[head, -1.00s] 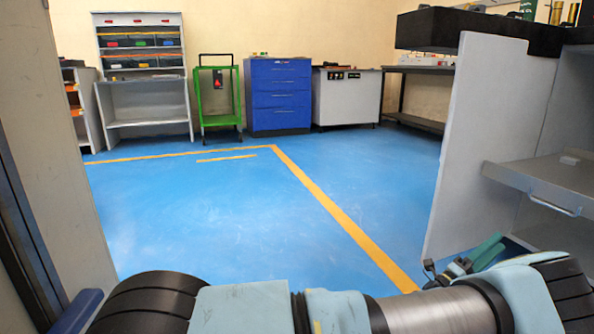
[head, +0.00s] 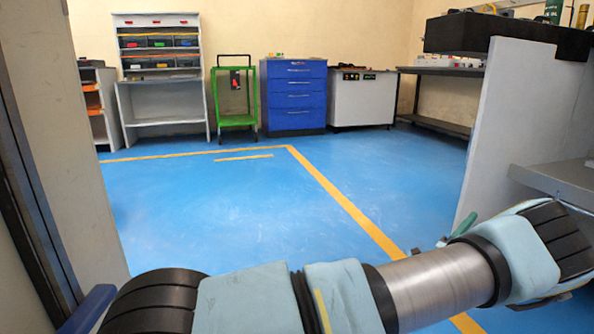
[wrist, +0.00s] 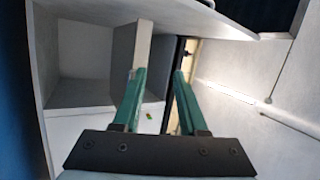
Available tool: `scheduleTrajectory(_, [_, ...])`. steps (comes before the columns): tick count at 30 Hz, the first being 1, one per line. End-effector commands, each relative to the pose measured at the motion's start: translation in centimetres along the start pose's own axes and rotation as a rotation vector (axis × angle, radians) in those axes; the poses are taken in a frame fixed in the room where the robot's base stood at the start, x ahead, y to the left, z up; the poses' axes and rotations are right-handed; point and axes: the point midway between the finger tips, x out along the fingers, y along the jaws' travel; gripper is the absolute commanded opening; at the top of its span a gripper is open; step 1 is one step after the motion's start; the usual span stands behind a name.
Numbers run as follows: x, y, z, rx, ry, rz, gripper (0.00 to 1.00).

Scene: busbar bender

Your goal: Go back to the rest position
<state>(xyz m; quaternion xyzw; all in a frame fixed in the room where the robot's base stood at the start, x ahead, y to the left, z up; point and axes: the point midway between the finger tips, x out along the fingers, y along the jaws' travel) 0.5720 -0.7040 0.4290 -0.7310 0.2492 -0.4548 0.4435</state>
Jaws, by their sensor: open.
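My gripper (wrist: 159,95) shows in the wrist view with its two green fingers apart and nothing between them. Behind the fingers are grey panels and an open shelf compartment (wrist: 84,65), with a pale wall or ceiling with a light strip to the right. In the head view my arm lies across the bottom of the picture. A small green part shows past the arm at the lower right, but the fingertips cannot be made out there.
A grey cabinet (head: 487,130) with a shelf and black top stands close on the right. A pale panel (head: 75,130) is close on the left. Blue floor with yellow lines is clear ahead. A green cart (head: 234,100), blue drawer cabinet (head: 293,95) and shelving stand at the back wall.

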Motion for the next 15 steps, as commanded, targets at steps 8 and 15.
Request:
scheduleTrajectory(8, [-0.1,-5.1,11.8,-0.134,-0.368,0.095,0.42])
scheduleTrajectory(15, [-7.2,-12.9,24.6,-0.449,-0.91,0.198,0.42])
